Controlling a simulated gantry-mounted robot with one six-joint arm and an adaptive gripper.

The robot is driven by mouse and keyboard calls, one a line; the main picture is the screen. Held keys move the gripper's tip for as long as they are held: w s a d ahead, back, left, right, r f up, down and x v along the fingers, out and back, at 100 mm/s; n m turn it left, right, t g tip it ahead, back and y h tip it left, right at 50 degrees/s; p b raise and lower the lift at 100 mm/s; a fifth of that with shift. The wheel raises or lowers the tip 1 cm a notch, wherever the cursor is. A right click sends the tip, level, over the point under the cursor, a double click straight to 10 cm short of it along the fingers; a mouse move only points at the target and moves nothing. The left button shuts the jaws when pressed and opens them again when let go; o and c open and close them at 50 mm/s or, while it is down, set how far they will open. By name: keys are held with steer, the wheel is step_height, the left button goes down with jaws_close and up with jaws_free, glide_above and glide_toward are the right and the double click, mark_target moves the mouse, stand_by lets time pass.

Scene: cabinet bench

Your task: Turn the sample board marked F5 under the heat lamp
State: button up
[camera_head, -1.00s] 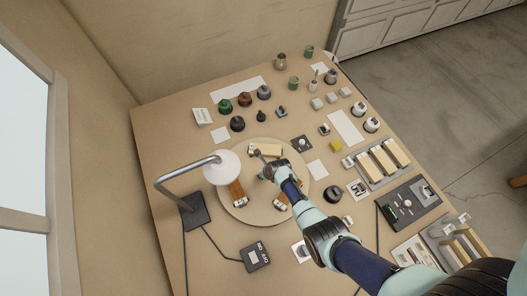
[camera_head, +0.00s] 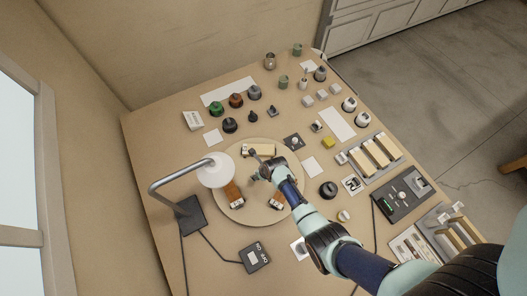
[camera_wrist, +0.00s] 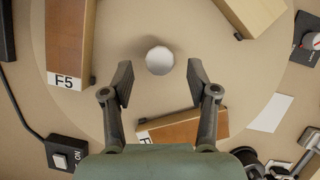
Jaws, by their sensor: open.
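The sample board marked F5 (camera_wrist: 68,40) is reddish brown with a white label at its near end. It lies at the left in the wrist view. In the head view it appears as the brown board (camera_head: 233,192) beside the heat lamp's white shade (camera_head: 215,170), which overlaps its far end. The round turntable (camera_head: 232,212) carries it and two other boards. My gripper (camera_wrist: 158,80) is open over the turntable, its fingers either side of a white round knob (camera_wrist: 160,60). Contact with the knob cannot be told.
A second brown board (camera_wrist: 185,131) lies just below my right finger, its label partly hidden. A pale wooden board (camera_wrist: 252,14) is at the top right. The lamp base (camera_head: 189,214) and switch box (camera_head: 255,257) stand beside the turntable. Bottles and racks fill the far and right sides.

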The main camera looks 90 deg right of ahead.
steer(key=v, duration=0.9)
steer(key=shift+r, duration=0.1)
